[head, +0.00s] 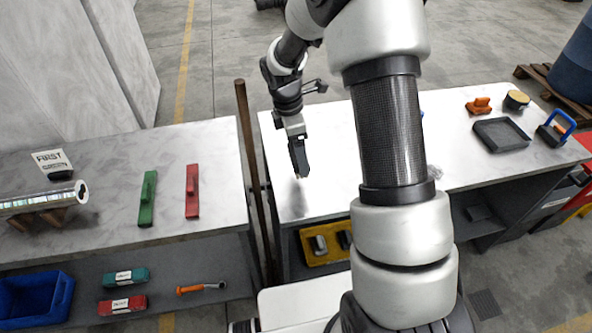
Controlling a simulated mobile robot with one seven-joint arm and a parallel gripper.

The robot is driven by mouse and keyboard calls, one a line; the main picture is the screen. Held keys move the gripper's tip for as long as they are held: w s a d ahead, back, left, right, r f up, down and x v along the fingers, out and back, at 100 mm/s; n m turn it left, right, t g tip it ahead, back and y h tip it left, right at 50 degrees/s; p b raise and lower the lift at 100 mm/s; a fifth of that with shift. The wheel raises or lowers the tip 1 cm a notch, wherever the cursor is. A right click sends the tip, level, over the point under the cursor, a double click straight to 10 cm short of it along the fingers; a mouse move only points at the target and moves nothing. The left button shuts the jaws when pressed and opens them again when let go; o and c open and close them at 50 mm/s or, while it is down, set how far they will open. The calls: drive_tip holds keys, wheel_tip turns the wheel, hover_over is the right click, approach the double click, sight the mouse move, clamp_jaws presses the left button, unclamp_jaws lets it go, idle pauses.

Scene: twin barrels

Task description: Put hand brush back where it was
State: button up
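No single item is plainly the hand brush. A green long block with a raised handle (147,198) lies on the left grey-white worktop, and a similar red one (192,191) lies just right of it. Either could be a brush; bristles are not visible. My gripper (300,164) points down over the left part of the right worktop (325,190), well right of the red block. Its dark fingers look close together, but their gap and anything between them cannot be made out. My arm hides the middle of the right worktop.
A brown pole (256,175) stands between the worktops. A metal cylinder (45,199) lies at far left. The right worktop holds a dark tray (501,134), an orange item (479,106) and a blue-handled item (556,128). A blue bin (35,300) sits on the lower shelf.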

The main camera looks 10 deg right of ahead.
drive_tip(key=shift+f, duration=3)
